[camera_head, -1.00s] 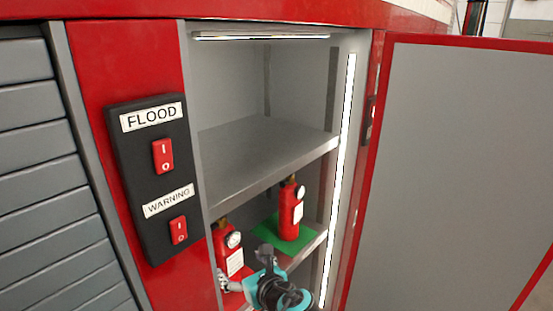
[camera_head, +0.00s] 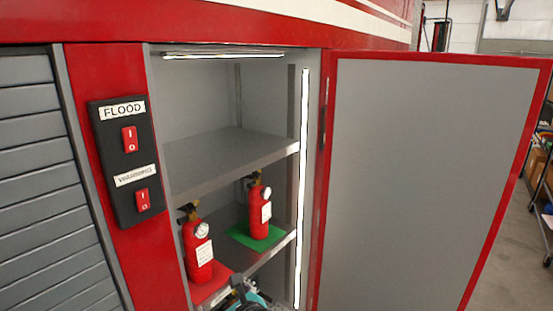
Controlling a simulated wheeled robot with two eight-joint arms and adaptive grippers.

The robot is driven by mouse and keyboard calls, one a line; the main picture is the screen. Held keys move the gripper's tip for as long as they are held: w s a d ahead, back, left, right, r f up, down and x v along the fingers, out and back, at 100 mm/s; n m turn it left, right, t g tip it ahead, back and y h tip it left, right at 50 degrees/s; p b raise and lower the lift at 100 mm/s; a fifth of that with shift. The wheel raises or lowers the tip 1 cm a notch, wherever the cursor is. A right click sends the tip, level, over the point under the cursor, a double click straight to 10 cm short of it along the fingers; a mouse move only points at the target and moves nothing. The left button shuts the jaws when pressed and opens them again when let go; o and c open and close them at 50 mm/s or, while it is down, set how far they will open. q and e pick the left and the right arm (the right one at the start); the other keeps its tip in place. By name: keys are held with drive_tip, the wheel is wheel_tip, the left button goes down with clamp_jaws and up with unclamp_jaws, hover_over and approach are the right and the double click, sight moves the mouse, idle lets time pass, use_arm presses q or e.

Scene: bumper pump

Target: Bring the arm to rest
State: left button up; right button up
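Part of one of my arms, teal and black (camera_head: 250,300), shows at the bottom edge in front of the lower shelf. Its fingers are mostly cut off by the frame, and I cannot tell from this which arm it is or whether it is open. One red extinguisher (camera_head: 198,250) stands upright on a red mat (camera_head: 212,289) at the front left of the lower shelf. A second red extinguisher (camera_head: 260,212) stands upright on a green mat (camera_head: 270,240) farther right. The arm appears apart from both extinguishers.
The open cabinet (camera_head: 205,100) has an empty upper shelf (camera_head: 225,160). Its open door (camera_head: 415,180) fills the right side. A black switch panel (camera_head: 126,162) with FLOOD and WARNING switches is on the left, beside a grey shutter (camera_head: 35,180). Floor shows at far right.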

use_arm(q)
drive_tip(key=s+a+f+n+g+h+b, duration=0.1)
drive_tip(key=s+f+n+h+b, duration=0.1)
drive_tip(key=s+f+n+b, duration=0.3)
drive_tip(key=s+a+f+n+g+h+b, duration=0.1)
drive_tip(key=s+f+n+b, duration=0.4)
drive_tip(key=f+n, duration=0.7)
drive_tip(key=s+a+f+n+g+h+b, duration=0.1)
drive_tip(key=s+a+f+n+h+b, duration=0.2)
drive_tip(key=f+n, duration=0.5)
drive_tip(key=s+n+h+b, duration=0.1)
drive_tip(key=s+b, duration=0.1)
drive_tip(key=b, duration=0.1)
drive_tip(key=shift+a+f, duration=0.15)
drive_tip(key=shift+f, duration=0.2)
